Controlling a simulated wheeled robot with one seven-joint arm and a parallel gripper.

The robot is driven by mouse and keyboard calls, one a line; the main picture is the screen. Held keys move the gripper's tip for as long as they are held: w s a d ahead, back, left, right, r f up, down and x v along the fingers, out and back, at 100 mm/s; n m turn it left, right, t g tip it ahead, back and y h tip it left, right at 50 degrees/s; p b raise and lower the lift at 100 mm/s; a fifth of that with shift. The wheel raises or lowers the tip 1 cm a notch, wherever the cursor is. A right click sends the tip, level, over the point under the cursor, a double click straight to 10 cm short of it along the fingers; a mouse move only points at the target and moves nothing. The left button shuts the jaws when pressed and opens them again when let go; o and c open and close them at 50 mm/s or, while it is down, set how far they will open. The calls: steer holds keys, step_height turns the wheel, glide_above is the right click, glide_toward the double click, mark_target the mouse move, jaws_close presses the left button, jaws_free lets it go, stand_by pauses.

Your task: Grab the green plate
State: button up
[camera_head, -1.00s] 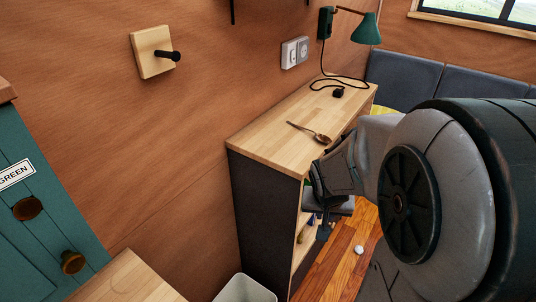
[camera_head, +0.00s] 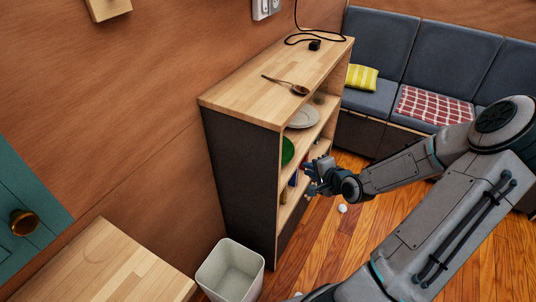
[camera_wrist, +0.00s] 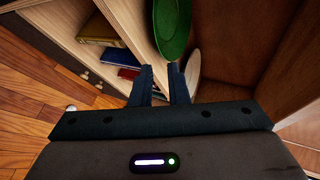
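The green plate (camera_head: 287,152) is on an upper shelf of the bookcase, partly hidden by the bookcase's side panel in the head view. In the wrist view the green plate (camera_wrist: 172,28) appears as a tall narrow oval beyond my fingertips. My gripper (camera_head: 310,177) is in front of the open shelf side, to the right of the plate and a little lower in the picture. In the wrist view my gripper (camera_wrist: 160,70) has its two fingers apart with nothing held between them. The fingertips look close to the plate; I cannot tell if they touch it.
A wooden spoon (camera_head: 286,85) lies on the bookcase top (camera_head: 250,95). A bin (camera_head: 231,270) is at the bookcase's near end. A small white ball (camera_head: 343,208) lies on the floor.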

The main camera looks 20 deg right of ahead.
steer(key=b, duration=0.2)
glide_toward(285, 162)
steer(key=d+x, duration=0.1)
steer(key=x, duration=0.3)
steer(key=w+a+f, duration=0.2)
steer(key=w, duration=0.1)
steer(key=shift+w+a+f+b, duration=0.15)
steer(key=shift+w+f+b, duration=0.15)
steer(key=shift+w, duration=0.25)
steer(key=shift+r, duration=0.1)
steer(key=shift+c, duration=0.2)
jaws_close()
